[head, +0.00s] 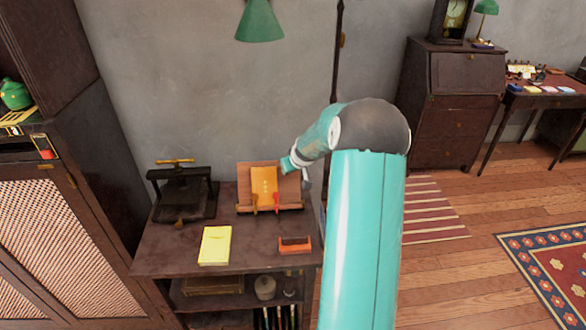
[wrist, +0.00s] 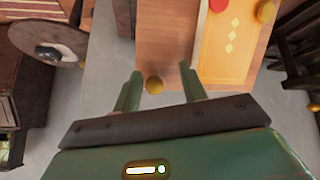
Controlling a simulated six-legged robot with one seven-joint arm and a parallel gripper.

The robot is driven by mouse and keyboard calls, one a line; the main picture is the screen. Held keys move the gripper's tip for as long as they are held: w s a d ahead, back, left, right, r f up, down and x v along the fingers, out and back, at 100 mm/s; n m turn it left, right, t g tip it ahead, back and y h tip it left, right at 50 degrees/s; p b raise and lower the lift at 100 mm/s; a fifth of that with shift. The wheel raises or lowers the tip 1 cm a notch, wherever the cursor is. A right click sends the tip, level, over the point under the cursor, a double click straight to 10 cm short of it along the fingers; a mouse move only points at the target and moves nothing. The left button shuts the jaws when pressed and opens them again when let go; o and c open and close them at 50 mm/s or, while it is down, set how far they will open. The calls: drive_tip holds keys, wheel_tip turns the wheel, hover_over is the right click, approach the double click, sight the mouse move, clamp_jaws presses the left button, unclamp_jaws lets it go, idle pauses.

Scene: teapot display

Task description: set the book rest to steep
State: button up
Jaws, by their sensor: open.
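The book rest (head: 247,186) is a wooden stand on the dark side table, with its back board leaning and a yellow book (head: 264,181) on it. A small red piece (head: 276,201) shows at the book's lower right. In the wrist view the rest's wooden board (wrist: 164,38) and the yellow book (wrist: 226,45) fill the upper middle. My gripper (wrist: 159,71) is open at the board's edge. A round brass knob (wrist: 154,85) shows between its fingers; I cannot tell whether they touch it. In the head view my arm's end is at the rest's upper right, and its fingers are not clear.
On the table (head: 165,250) stand a dark press (head: 183,195) at left, a yellow pad (head: 215,246) in front and an orange-fronted block (head: 294,245) at front right. A tall dark cabinet (head: 60,220) is at left. The wall (head: 190,90) is close behind the table.

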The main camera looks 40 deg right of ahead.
drive_tip(key=v, duration=1.4)
drive_tip(key=s+a+r+n, duration=0.1)
drive_tip(key=s+a+r, duration=0.15)
drive_tip(key=a, duration=0.45)
drive_tip(key=s+a+r+y, duration=0.1)
drive_tip(key=a+r, duration=0.2)
drive_tip(key=a, duration=0.5)
drive_tip(key=s+a+r+n, duration=0.1)
drive_tip(key=s+a+r, duration=0.1)
drive_tip(key=a, duration=0.5)
drive_tip(key=s+a+r+g+y, duration=0.1)
drive_tip(key=s+a+r, duration=0.1)
drive_tip(key=s+a, duration=1.1)
drive_tip(key=s, duration=0.3)
drive_tip(key=shift+s+a+y, duration=0.3)
drive_tip(key=shift+s, duration=0.1)
